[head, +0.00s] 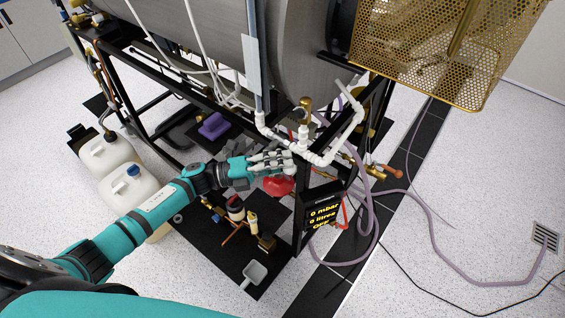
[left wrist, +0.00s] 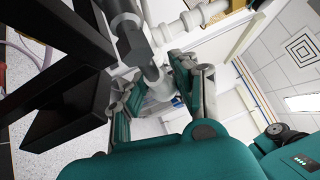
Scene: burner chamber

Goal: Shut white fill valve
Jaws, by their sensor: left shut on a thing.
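White pipework (head: 320,158) runs along the front of the black frame, below the large grey drum. My left gripper (head: 288,161) reaches in from the left to its lower part, where the white fill valve seems to be. A grey bar-like part (left wrist: 132,40) rises from beside the fitting, and white pipe (left wrist: 190,20) continues behind. The fingers hide much of the valve, so its handle position cannot be told. My right gripper is not in view.
A black display panel (head: 324,211) stands just right of the gripper. A red object (head: 279,186) is below the hand. White jugs (head: 128,185) stand at left. A perforated brass guard (head: 440,45) is at upper right. Purple hose (head: 430,240) lies on the floor.

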